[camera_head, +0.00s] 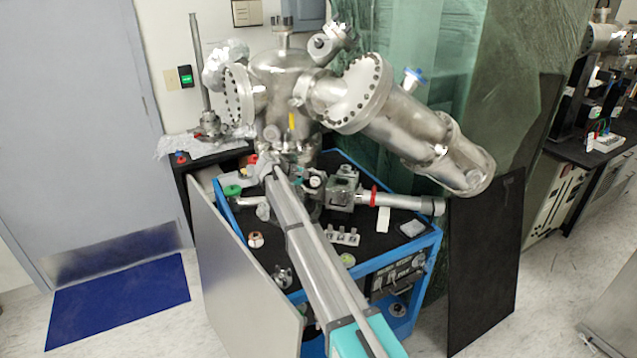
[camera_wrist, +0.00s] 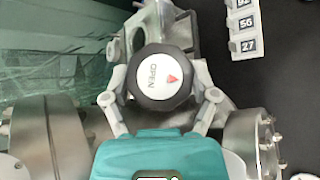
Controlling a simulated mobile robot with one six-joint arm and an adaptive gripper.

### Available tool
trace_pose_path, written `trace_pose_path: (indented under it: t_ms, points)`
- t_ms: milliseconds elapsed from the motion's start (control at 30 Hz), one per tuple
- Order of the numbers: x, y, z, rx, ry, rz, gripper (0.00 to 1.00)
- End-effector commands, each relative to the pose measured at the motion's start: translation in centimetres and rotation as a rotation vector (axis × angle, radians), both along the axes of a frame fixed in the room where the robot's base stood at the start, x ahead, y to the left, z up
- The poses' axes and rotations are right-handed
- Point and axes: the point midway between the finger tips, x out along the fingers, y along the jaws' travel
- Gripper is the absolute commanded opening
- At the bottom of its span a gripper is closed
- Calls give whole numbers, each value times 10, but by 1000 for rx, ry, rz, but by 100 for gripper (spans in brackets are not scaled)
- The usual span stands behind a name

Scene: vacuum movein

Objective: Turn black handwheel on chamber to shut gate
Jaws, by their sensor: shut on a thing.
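The black handwheel (camera_wrist: 160,97) fills the middle of the wrist view. Its white cap reads "OPEN" with a red arrow. My gripper (camera_wrist: 158,80) has a grey finger on each side of the handwheel and is shut on its rim. In the head view my arm reaches up to the steel chamber (camera_head: 283,75) on the blue-framed cart, with my gripper near the chamber's lower part. The handwheel cannot be clearly made out there behind my arm.
Steel flanges stand close on both sides in the wrist view, at left (camera_wrist: 60,135) and right (camera_wrist: 252,140). Numbered blocks (camera_wrist: 243,30) lie on the black top. The blue cart (camera_head: 420,250) carries loose fittings. A black panel (camera_head: 490,260) leans at its right.

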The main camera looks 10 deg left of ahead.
Motion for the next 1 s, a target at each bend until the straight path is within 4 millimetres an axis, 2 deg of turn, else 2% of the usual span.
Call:
trace_pose_path:
  t_ms: [67,100,200,667,867,1000]
  points:
    - [5,4,2,-5,-9,11,28]
    - [5,3,2,-5,-9,11,81]
    - [4,3,2,-5,-7,9,100]
    - [0,-2,0,0,-6,1,100]
    - [-14,-30,-4,36,-16,-40,100]
    - [-40,-67,-15,112,-15,-96,100]
